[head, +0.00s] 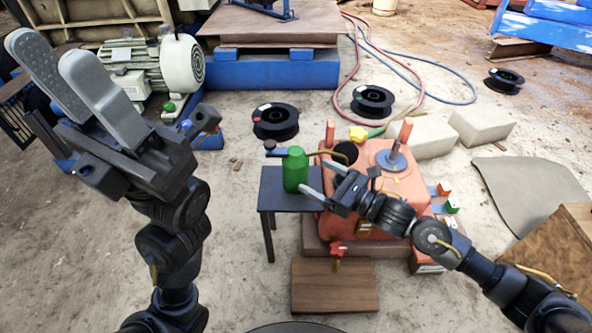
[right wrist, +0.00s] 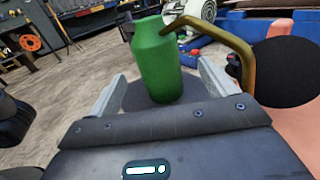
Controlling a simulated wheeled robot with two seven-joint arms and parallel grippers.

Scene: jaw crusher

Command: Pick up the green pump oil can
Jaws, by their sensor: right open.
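The green pump oil can (head: 295,170) stands upright on a small dark table (head: 275,190) in the head view. A brass spout curves from its top to the right. My right gripper (head: 319,179) is open, its fingers pointing at the can from the right. In the right wrist view the can (right wrist: 160,65) shows between the two fingers of the right gripper (right wrist: 160,90), with a gap on each side; whether the tips reach past it is unclear. My left gripper (head: 75,75) is raised at the upper left, far from the can, its fingers apart and empty.
An orange-red machine (head: 380,180) stands right beside the table, close to my right arm. A wooden board (head: 335,286) lies in front. Black spools (head: 275,121) and an electric motor (head: 155,68) are behind. Bare ground lies left of the table.

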